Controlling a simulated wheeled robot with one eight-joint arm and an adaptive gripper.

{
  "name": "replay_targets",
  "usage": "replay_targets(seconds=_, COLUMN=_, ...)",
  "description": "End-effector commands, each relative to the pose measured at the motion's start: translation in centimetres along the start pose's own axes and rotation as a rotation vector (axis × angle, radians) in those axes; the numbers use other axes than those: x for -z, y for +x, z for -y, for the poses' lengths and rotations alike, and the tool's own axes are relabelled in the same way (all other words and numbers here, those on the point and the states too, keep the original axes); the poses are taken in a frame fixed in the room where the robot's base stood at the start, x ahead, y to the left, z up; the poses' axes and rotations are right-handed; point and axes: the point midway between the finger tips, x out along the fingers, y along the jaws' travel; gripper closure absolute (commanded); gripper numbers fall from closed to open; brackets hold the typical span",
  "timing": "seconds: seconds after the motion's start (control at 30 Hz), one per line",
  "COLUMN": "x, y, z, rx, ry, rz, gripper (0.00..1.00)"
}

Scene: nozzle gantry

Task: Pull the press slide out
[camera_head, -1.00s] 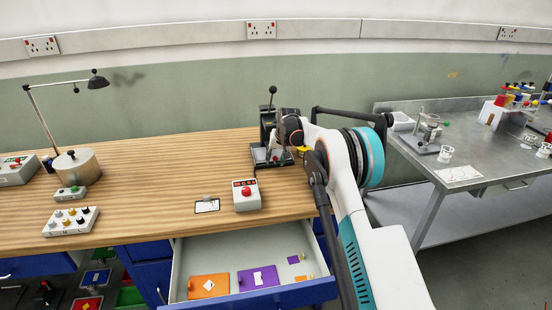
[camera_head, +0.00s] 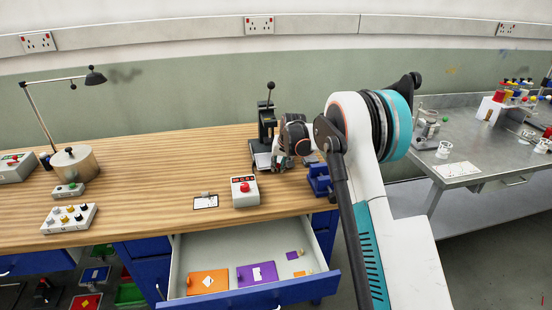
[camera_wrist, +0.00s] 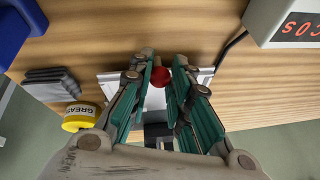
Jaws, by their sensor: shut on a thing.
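The black press (camera_head: 266,124) with its upright lever stands near the back right of the wooden bench. Its pale slide plate shows at the press's foot (camera_head: 261,161). In the wrist view the silver slide (camera_wrist: 207,76) shows on both sides of my fingers, with a red knob (camera_wrist: 160,76) at its middle. My gripper (camera_wrist: 160,84) has its teal fingers on either side of the knob and is shut on it. In the head view my gripper (camera_head: 279,164) is at the press's front right, partly hidden by my wrist.
A control box with a red button (camera_head: 243,191) stands in front of the press. A blue vise (camera_head: 320,179) is close to the right. A yellow grease tin (camera_wrist: 78,117) and grey plates (camera_wrist: 52,85) lie beside the slide. An open drawer (camera_head: 190,245) juts out below.

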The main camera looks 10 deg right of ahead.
Motion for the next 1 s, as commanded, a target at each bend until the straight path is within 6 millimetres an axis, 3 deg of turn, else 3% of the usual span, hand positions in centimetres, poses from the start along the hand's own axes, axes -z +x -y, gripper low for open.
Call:
replay_targets(seconds=0.2, x=-3.7, y=-1.7, z=-0.8, rx=0.0, ry=0.0, rz=0.0, gripper=1.0)
replay_targets(seconds=0.4, x=-5.8, y=-2.7, z=-1.2, rx=0.0, ry=0.0, rz=0.0, gripper=1.0)
replay_targets(seconds=0.87, x=-6.4, y=-3.0, z=-1.4, rx=0.0, ry=0.0, rz=0.0, gripper=1.0)
replay_targets(seconds=0.9, x=-6.4, y=-3.0, z=-1.4, rx=0.0, ry=0.0, rz=0.0, gripper=0.78)
replay_targets(seconds=1.0, x=-6.4, y=-3.0, z=-1.4, rx=0.0, ry=0.0, rz=0.0, gripper=0.61)
